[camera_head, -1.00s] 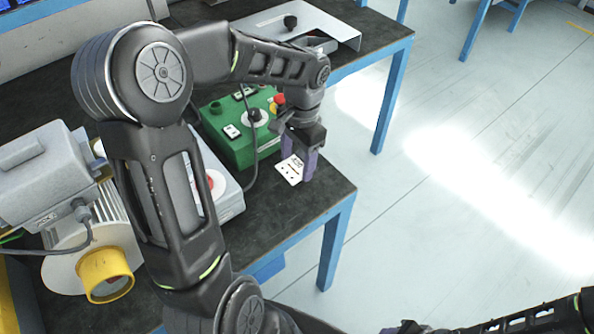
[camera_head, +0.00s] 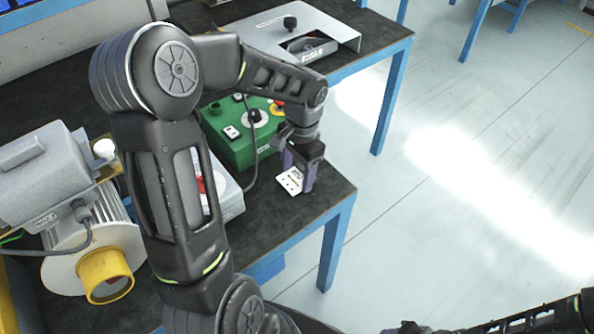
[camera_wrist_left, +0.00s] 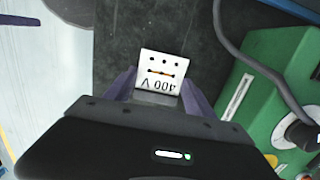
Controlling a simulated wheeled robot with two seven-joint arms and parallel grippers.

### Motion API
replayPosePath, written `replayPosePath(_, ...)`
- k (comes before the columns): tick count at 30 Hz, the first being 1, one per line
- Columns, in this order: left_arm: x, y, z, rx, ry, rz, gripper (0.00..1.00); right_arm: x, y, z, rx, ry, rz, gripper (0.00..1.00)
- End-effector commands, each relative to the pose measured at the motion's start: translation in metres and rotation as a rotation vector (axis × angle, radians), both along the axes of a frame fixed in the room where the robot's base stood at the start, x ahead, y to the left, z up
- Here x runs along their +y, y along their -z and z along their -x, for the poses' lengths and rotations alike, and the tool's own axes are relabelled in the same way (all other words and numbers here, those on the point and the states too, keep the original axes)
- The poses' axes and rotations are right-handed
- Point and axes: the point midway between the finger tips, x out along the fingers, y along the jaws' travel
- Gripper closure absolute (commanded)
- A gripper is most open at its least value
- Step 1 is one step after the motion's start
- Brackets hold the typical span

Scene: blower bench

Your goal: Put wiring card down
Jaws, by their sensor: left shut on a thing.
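The wiring card (camera_head: 289,181) is a small white card with black dots. In the left wrist view the card (camera_wrist_left: 160,72) also shows an orange line and the print "400 V". My left gripper (camera_head: 298,184) is shut on the card, with its purple fingers on either side of it. The gripper points down over the front right corner of the dark bench top (camera_head: 300,215). I cannot tell whether the card touches the bench top. My right arm shows at the lower right edge, and its gripper is too cut off to judge.
A green control box (camera_head: 232,150) with knobs and a cable stands just behind the card. A grey blower motor with a yellow outlet (camera_head: 105,275) is at the left. Bare bench surrounds the card.

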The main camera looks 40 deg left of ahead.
Motion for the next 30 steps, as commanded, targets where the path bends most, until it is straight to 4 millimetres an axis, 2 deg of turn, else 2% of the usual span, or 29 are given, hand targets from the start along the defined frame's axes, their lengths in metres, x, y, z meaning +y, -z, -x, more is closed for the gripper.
replayPosePath(1,0.000,0.003,0.000,0.000,0.000,0.000,0.76,0.000,0.003,0.000,0.000,0.000,0.000,0.64)
replayPosePath(2,0.000,0.003,0.000,0.000,0.000,0.000,0.37,0.000,0.002,0.000,0.000,0.000,0.000,0.64)
replayPosePath(9,0.000,0.002,0.000,0.000,0.000,0.000,0.17,0.000,0.001,0.000,0.000,0.000,0.000,0.64)
replayPosePath(17,0.000,0.001,0.000,0.000,0.000,0.000,0.16,0.000,0.001,0.000,0.000,0.000,0.000,0.64)
replayPosePath(22,0.000,-0.007,-0.001,-0.002,0.000,-0.001,0.16,0.000,-0.001,0.000,0.000,0.000,0.000,0.64)
replayPosePath(26,0.000,-0.025,-0.003,-0.004,0.000,-0.002,0.16,0.000,-0.002,0.000,0.000,0.000,0.000,0.64)
replayPosePath(30,-0.001,-0.052,-0.006,-0.005,0.000,-0.002,0.16,0.000,-0.003,0.000,0.000,0.000,0.000,0.64)
